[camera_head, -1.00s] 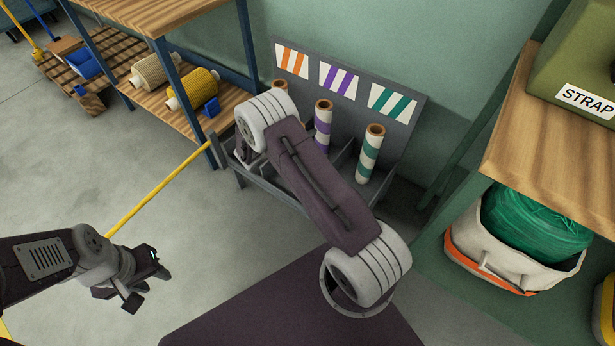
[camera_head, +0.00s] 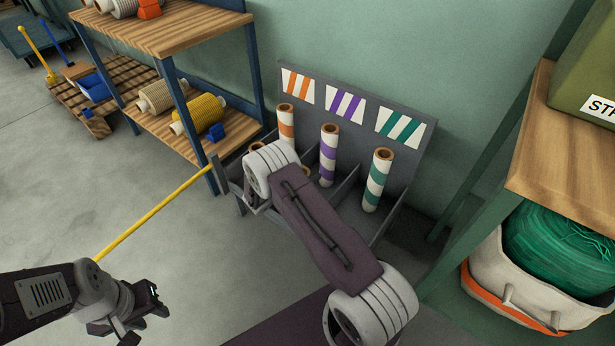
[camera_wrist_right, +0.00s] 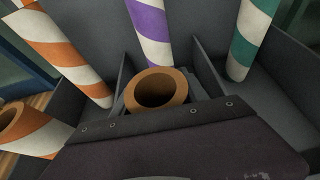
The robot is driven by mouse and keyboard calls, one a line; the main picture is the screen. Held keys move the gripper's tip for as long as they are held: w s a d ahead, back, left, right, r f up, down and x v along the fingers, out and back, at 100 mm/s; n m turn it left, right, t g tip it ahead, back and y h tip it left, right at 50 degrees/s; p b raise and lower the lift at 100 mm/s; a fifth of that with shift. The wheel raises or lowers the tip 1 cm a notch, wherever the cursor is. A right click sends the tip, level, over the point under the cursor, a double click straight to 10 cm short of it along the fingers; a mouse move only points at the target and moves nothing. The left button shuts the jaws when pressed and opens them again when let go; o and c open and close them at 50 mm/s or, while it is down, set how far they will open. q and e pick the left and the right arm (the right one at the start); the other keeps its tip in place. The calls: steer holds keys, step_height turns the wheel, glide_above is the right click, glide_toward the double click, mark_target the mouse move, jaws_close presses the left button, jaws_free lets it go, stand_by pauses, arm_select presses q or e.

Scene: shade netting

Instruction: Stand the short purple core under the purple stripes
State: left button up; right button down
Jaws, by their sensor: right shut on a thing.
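The striped panel shows purple stripes (camera_head: 346,104) in the middle, orange at left and green at right. A tall purple-and-white core (camera_head: 328,155) stands below the purple stripes. My right gripper (camera_wrist_right: 157,112) is shut on a short core (camera_wrist_right: 158,88), whose brown open end faces the wrist camera. It sits in front of the tall purple core, between the dividers of the middle bay. Its stripes, its base and the fingertips are hidden, so I cannot tell whether it touches the floor of the bay. My left gripper (camera_head: 142,314) is open and empty, away at the lower left.
The grey rack (camera_head: 405,185) has dividers between bays. Tall orange (camera_head: 286,128) and green (camera_head: 377,180) cores flank the middle. A short orange core (camera_wrist_right: 28,130) stands in the left bay. Wooden shelves (camera_head: 155,32) stand left; a bench (camera_head: 565,150) and bag (camera_head: 490,288) stand right.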

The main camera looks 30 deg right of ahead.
steer(key=shift+f, duration=0.2)
steer(key=c, duration=0.6)
jaws_free()
steer(key=shift+r, duration=0.1)
steer(key=shift+r, duration=0.1)
